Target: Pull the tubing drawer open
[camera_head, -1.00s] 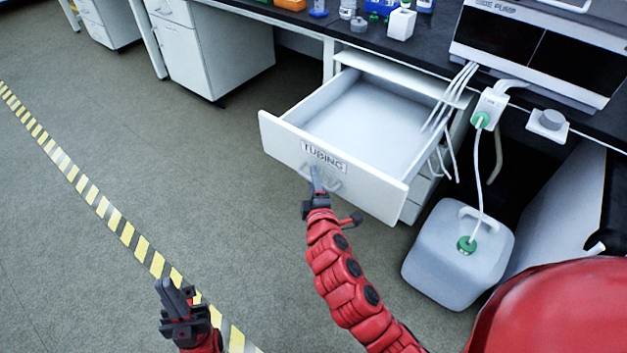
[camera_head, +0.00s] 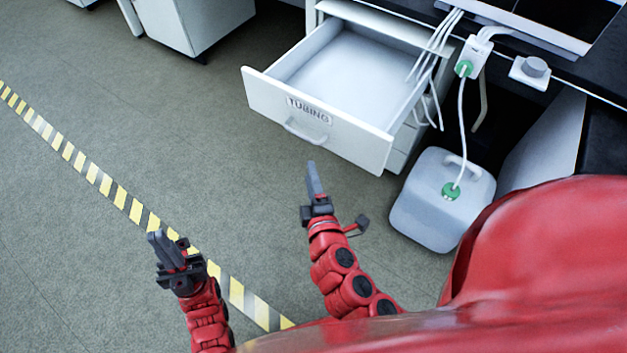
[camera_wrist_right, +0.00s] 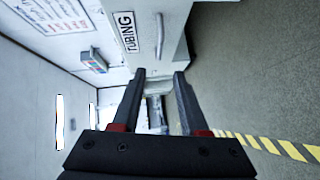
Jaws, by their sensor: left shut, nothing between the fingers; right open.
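The white tubing drawer (camera_head: 269,98) stands pulled out from the bench, its empty inside visible. Its front carries a TUBING label (camera_head: 308,109) and a curved handle (camera_head: 304,132). My right gripper (camera_head: 314,180) is open and empty, in front of the drawer and apart from the handle. In the right wrist view, the open fingers of the right gripper (camera_wrist_right: 160,75) point toward the drawer front, with the label (camera_wrist_right: 126,32) and handle (camera_wrist_right: 160,36) beyond the tips. My left gripper (camera_head: 162,243) is shut and empty over the floor at the left.
A white jug (camera_head: 430,205) with a green cap and a tube stands on the floor right of the drawer. White tubes (camera_head: 440,35) hang across the drawer's right side. Yellow striped tape (camera_head: 106,184) crosses the floor. The floor left of the drawer is clear.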

